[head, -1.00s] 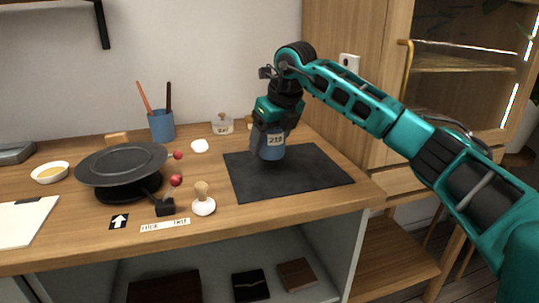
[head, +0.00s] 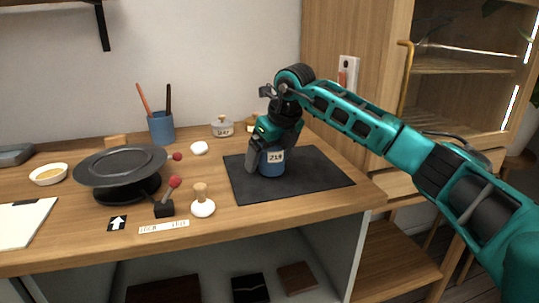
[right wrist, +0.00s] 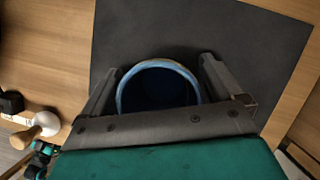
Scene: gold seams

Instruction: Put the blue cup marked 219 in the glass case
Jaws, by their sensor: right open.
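The blue cup (head: 271,166) with a white label reading 219 stands upright on the dark mat (head: 325,178). My right gripper (head: 270,155) is above it, its open fingers reaching down on either side of the cup. In the right wrist view the cup (right wrist: 158,66) shows its pale rim and dark inside between the two spread fingers of the gripper (right wrist: 160,75). The glass case (head: 465,90) is the wooden cabinet at the right, with shelves behind glass and a brass handle (head: 405,78). My left gripper is out of view.
A black round wheel (head: 120,165) stands left on the wooden counter. A wooden-handled stamp (head: 203,207) and a black block with a red-tipped stick (head: 165,207) sit left of the mat. A blue tool cup (head: 161,128) and a lidded jar (head: 222,127) stand behind. The mat's right part is clear.

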